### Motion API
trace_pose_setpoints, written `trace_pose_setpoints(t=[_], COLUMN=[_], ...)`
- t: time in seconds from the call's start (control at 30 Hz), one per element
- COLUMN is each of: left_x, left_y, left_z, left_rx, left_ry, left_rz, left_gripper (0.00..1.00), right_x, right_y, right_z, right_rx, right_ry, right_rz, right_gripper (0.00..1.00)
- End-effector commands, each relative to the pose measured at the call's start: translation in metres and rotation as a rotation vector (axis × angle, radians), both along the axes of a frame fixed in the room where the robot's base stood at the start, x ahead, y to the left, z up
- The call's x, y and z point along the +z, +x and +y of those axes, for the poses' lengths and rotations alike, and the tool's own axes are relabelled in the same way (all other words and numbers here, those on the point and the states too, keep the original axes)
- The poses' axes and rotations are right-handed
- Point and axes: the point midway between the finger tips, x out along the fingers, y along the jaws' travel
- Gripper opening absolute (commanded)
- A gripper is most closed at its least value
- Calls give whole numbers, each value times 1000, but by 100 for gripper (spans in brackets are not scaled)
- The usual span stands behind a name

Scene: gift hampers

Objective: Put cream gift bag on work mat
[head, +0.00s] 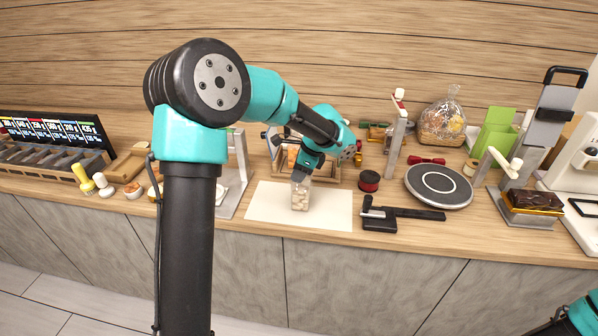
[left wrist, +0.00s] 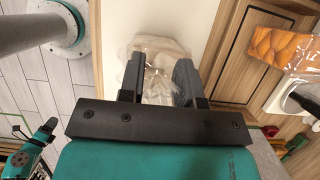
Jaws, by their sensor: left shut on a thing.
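The cream gift bag (head: 300,198) is a small clear bag with pale contents, upright over the middle of the white work mat (head: 265,206). I cannot tell whether its base touches the mat. My left gripper (head: 301,178) points down from above and is shut on the bag's top. In the left wrist view the bag (left wrist: 152,50) shows as crinkled clear film between the two fingers (left wrist: 157,82), with the pale mat (left wrist: 190,20) behind it. My right gripper is not in view; only part of my right arm shows at the lower right.
Right of the mat lie a black tool (head: 380,218) and a red spool (head: 369,181), then a round dark turntable (head: 440,186). A wooden crate (head: 325,173) stands behind the mat. A metal stand (head: 236,180) is on its left. The mat's left and right parts are bare.

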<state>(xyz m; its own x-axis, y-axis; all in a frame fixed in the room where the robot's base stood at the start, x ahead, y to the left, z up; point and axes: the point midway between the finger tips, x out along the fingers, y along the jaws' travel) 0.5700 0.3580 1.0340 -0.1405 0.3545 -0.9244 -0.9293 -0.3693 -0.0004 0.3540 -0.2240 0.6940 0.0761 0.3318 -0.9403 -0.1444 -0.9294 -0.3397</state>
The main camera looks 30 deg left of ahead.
Motion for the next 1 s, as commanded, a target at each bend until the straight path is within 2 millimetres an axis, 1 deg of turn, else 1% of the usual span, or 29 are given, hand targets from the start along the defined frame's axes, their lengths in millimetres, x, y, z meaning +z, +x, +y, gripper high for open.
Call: trace_pose_setpoints(t=[0.03, 0.07, 0.3, 0.53, 0.67, 0.77, 0.87, 1.0], left_x=[-1, -1, -1, -1, 4, 12, 24, 47], left_y=[0, 0, 0, 0, 0, 2, 4, 8], left_z=[0, 0, 0, 0, 0, -4, -8, -18], left_rx=[0, 0, 0, 0, 0, -2, -1, -2], left_ry=[0, 0, 0, 0, 0, 1, 1, 0], left_rz=[0, 0, 0, 0, 0, -2, -3, -4], left_gripper=[0, 34, 57, 57, 57, 57, 57, 57], right_x=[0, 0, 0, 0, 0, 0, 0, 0], right_y=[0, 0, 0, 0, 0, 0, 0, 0], right_z=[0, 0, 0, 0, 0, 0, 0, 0], right_rx=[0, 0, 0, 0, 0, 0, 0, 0], right_ry=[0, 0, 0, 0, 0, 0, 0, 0], right_rz=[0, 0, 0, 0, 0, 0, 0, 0], right_gripper=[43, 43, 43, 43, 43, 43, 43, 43])
